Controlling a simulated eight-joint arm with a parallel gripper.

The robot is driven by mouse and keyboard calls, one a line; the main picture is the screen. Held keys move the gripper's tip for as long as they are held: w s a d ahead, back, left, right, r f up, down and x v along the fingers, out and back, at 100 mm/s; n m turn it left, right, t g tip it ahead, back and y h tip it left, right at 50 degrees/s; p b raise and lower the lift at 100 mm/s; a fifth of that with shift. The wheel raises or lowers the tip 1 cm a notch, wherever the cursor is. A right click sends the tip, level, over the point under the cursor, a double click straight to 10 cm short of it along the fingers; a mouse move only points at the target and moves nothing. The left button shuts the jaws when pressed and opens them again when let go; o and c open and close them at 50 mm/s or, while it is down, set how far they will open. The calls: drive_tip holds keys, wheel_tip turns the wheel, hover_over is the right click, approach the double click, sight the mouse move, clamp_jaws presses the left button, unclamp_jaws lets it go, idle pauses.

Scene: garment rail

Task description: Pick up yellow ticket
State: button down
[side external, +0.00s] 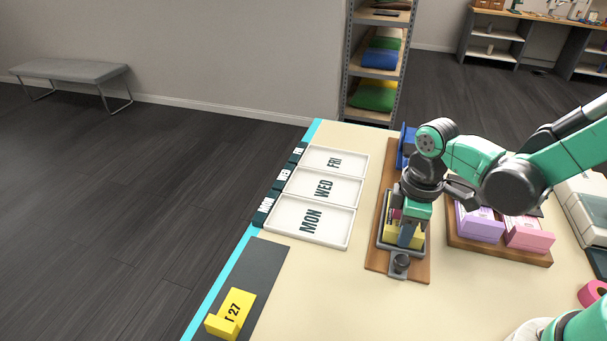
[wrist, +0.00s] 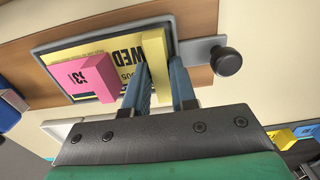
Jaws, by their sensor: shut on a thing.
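A yellow ticket (wrist: 110,48) printed "WED" lies in a dark-rimmed tray, with an upright yellow tab (wrist: 155,52) at one end. My gripper (wrist: 160,68) has its two blue fingers on either side of that tab, shut on it. A pink block (wrist: 80,74) with dark print stands on the ticket's other side. In the side view my gripper (side external: 407,238) points down into the tray, and the yellow ticket (side external: 390,232) is partly hidden by the fingers. Whether the ticket has left the tray floor cannot be told.
White trays marked MON (side external: 347,232), WED (side external: 355,195) and FRI (side external: 362,162) stand to the left. Another yellow ticket (side external: 232,312) sits on a dark mat at front left. Purple (side external: 480,224) and pink blocks (side external: 530,236) stand on a wooden board at right. A knob (side external: 401,262) adjoins my tray.

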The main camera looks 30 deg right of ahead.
wheel_tip(320, 180, up, 25)
drive_tip(key=shift+f, duration=0.2)
idle(0.8)
